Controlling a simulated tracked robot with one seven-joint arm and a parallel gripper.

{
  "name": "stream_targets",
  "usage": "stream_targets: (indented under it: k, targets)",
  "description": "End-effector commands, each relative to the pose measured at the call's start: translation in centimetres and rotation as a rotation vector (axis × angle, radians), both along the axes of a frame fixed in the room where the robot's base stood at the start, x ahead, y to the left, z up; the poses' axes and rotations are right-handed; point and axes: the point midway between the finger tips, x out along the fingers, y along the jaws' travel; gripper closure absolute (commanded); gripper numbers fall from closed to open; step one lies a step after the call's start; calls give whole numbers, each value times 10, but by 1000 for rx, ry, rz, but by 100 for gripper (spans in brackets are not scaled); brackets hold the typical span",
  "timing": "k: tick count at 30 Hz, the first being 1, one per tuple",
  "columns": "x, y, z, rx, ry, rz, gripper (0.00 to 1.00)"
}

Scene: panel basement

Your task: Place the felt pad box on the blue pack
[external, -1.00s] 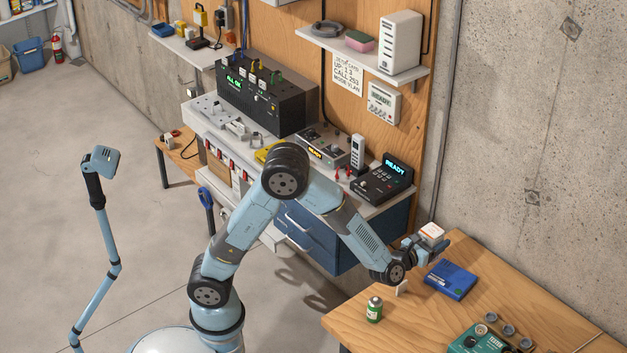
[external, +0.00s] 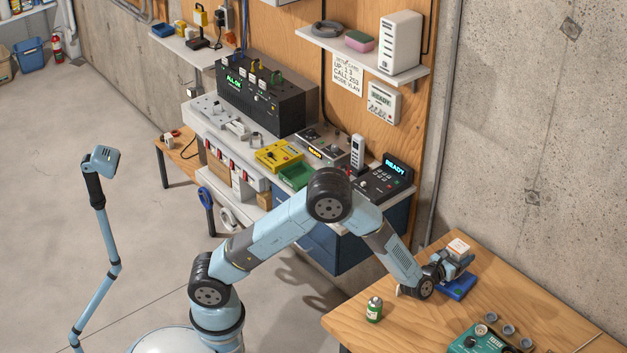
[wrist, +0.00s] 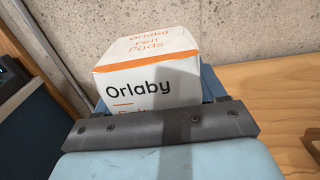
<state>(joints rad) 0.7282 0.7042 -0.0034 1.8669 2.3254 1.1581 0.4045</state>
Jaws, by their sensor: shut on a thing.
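The felt pad box (external: 457,248) is white with an orange top edge. My gripper (external: 450,262) is shut on it, over the blue pack (external: 458,286), which lies flat on the wooden table. In the wrist view the box (wrist: 150,75) shows the words "Orlaby Felt Pads" and sits upright behind the dark gripper bar. My gripper hides part of the blue pack in the external view. I cannot tell whether the box or gripper touches the pack.
A green can (external: 374,310) stands on the wooden table (external: 345,322) left of my gripper. A teal device (external: 482,340) with several grey round pieces near it is at the front. A concrete wall (external: 540,150) rises behind the table.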

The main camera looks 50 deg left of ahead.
Motion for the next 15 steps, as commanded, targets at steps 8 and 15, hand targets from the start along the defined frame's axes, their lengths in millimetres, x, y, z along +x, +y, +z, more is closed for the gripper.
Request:
stream_targets:
  k: [8, 15]
  targets:
    - [-1, 0, -22, 1, 0, -1, 60]
    - [-1, 0, -24, 1, 0, -1, 60]
